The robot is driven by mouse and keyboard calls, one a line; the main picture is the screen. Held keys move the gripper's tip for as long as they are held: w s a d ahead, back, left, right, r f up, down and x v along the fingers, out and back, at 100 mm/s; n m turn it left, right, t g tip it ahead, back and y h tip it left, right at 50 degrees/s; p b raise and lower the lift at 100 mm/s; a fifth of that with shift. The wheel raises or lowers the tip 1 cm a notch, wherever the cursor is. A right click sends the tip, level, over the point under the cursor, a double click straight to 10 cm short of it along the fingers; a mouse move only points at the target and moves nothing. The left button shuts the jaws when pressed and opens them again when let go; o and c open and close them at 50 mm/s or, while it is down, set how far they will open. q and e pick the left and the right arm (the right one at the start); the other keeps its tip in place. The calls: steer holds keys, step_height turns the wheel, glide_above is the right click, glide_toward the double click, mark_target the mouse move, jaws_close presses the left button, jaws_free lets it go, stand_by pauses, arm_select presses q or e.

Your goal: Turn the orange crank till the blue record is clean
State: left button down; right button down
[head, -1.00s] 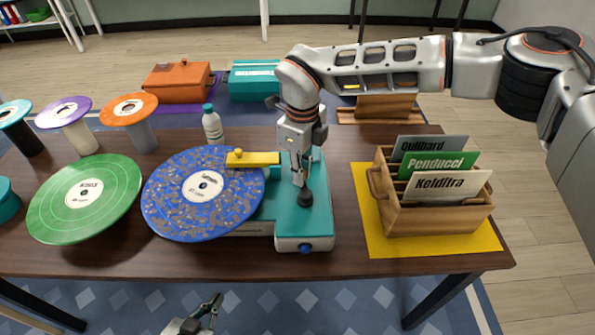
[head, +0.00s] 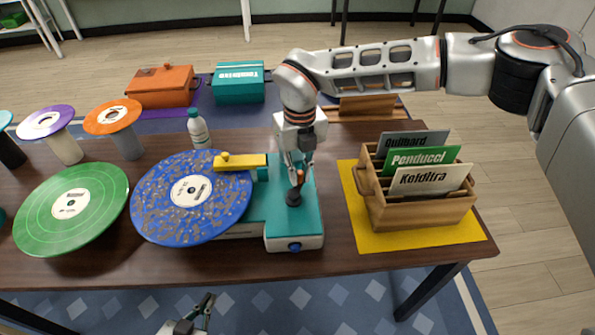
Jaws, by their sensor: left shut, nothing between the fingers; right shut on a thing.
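The blue record (head: 165,213) lies on the teal and white machine (head: 293,227), with grey-brown blotches over much of its face. A yellow bar (head: 240,162) with a knob reaches over its upper right edge. The orange crank (head: 301,177) stands above a black hub (head: 293,198) on top of the machine, and only a small part of it shows. My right gripper (head: 298,172) comes from above and is shut on the crank, hiding most of it. My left gripper (head: 207,303) is shut and empty, low in front of the table.
A green record (head: 70,208) lies left of the blue one. A white bottle (head: 198,130) stands behind it. A wooden crate (head: 420,213) with sleeves sits on a yellow mat (head: 415,242) at right. Several record stands, such as the orange one (head: 113,116), stand at the back left.

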steer(key=shift+d+r, duration=0.1)
stand_by(0.4)
steer(key=c, duration=2)
jaws_free()
step_height(320, 180, up, 12)
steer(key=shift+f, duration=0.1)
